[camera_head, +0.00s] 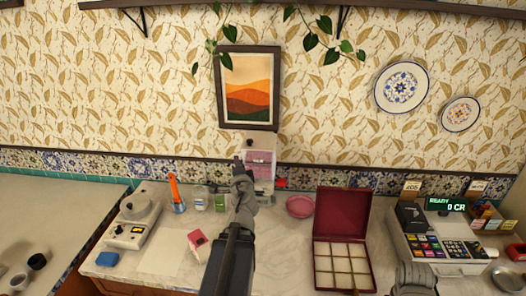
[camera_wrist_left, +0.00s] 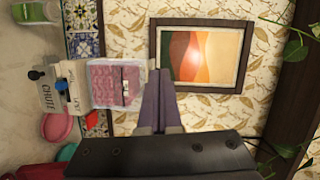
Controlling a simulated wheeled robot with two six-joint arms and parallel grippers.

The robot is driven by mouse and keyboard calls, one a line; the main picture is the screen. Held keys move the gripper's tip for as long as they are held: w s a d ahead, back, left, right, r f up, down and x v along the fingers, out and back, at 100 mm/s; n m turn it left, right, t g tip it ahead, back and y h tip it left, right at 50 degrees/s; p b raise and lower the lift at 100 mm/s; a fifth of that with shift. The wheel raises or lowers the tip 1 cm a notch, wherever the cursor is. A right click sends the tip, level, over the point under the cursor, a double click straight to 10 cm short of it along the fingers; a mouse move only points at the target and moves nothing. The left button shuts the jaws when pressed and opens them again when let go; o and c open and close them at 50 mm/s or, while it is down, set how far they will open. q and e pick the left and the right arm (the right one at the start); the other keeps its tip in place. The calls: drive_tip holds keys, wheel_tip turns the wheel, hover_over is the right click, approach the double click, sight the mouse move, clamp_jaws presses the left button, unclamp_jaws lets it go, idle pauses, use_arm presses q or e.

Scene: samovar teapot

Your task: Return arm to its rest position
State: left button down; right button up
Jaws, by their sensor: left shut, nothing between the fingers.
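My left gripper (camera_head: 242,164) is raised in front of the back wall, below the framed picture. Its fingers are together and empty, pointing up. In the left wrist view the closed fingers (camera_wrist_left: 158,85) also show with nothing between them. A clear dispenser with pink contents (camera_head: 261,163) stands behind the gripper and is partly hidden by it. It also shows in the left wrist view (camera_wrist_left: 115,84), left of the fingers. No right gripper fingers are visible.
The counter holds a scale (camera_head: 131,224), a blue block (camera_head: 107,259), jars, a pink-red box (camera_head: 196,241), a pink bowl (camera_head: 300,206), an open maroon compartment box (camera_head: 343,226) and a cash register (camera_head: 445,247). The picture (camera_head: 248,88) and trailing vines hang above.

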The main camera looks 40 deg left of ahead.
use_arm(q)
drive_tip(key=w+d+f+n+g+h+b, duration=0.2)
drive_tip(key=d+f+n+g+h+b, duration=0.35)
drive_tip(key=d+f, duration=1.65)
drive_tip(key=s+d+f+g+h+b, duration=0.1)
drive_tip(key=s+d, duration=0.3)
drive_tip(key=d, duration=0.4)
drive_tip(key=s+d+f+m+g+h+b, duration=0.1)
drive_tip(key=s+d+f+g+h+b, duration=0.1)
drive_tip(key=d, duration=0.7)
drive_tip(key=s+d+f+g+h+b, duration=0.1)
drive_tip(key=s+d+f+g+h, duration=0.1)
drive_tip(key=s+d+f, duration=0.3)
drive_tip(key=s+d+g, duration=0.1)
drive_tip(key=s+d, duration=0.2)
drive_tip(key=shift+d+m+b, duration=0.2)
drive_tip(key=shift+m+b, duration=0.1)
drive_tip(key=shift+m, duration=0.05)
use_arm(e)
wheel_tip(320, 180, down, 10)
drive_tip(key=shift+w, duration=0.2)
use_arm(q)
drive_tip(key=shift+f+g+h, duration=0.1)
drive_tip(key=shift+g+h, duration=0.15)
use_arm(e)
drive_tip(key=shift+f, duration=0.1)
